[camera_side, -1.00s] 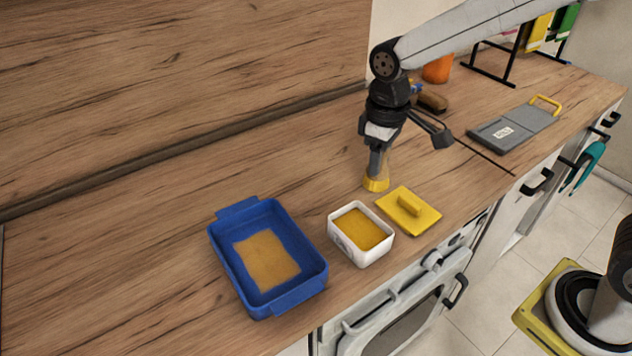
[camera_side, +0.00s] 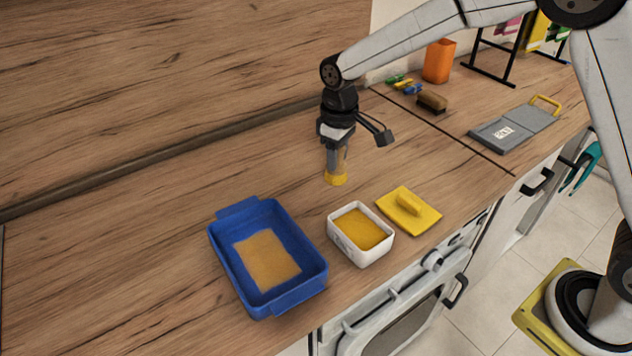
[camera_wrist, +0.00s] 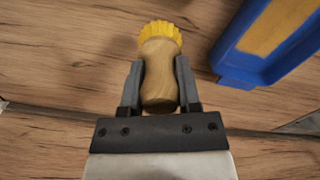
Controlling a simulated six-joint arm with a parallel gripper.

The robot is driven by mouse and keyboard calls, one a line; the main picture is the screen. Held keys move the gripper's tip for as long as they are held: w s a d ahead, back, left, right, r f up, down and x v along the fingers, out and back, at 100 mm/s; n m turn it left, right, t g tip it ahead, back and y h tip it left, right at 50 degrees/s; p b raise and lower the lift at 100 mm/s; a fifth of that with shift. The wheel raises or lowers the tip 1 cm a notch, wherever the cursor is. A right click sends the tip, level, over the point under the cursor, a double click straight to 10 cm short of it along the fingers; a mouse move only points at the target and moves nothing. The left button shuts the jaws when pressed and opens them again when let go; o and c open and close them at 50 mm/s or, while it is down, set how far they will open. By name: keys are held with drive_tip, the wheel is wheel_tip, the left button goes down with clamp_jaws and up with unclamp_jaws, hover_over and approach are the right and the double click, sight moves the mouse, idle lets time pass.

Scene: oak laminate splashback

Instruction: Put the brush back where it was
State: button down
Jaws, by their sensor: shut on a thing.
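The brush has a short pale wooden handle and a ring of yellow bristles. In the side view the brush (camera_side: 336,179) points bristles down, roughly upright, behind the white tub. My gripper (camera_side: 337,160) is shut on its handle. In the wrist view the brush (camera_wrist: 160,80) sits between the two grey fingers of my gripper (camera_wrist: 159,64), bristles away from the palm. I cannot tell whether the bristles touch the counter.
A blue tray (camera_side: 222,263) with a tan patch inside stands front left. A white tub (camera_side: 345,246) of yellow stuff and a yellow lid (camera_side: 424,219) lie nearby. A brown scrubbing brush (camera_side: 432,102), orange cup (camera_side: 439,62) and grey board (camera_side: 505,131) are back right.

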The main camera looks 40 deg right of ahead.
drive_tip(key=shift+w+a+f, duration=0.2)
drive_tip(key=shift+w+f, duration=0.75)
drive_tip(key=shift+f, duration=0.2)
drive_tip(key=shift+w+a+f, duration=0.15)
drive_tip(key=shift+w+f, duration=0.75)
drive_tip(key=shift+f, duration=0.2)
drive_tip(key=shift+w+f, duration=0.25)
drive_tip(key=shift+f, duration=1.6)
drive_tip(key=shift+f, duration=0.15)
drive_tip(key=shift+c, duration=1.6)
unclamp_jaws()
wheel_tip(320, 180, up, 12)
drive_tip(key=shift+r, duration=0.2)
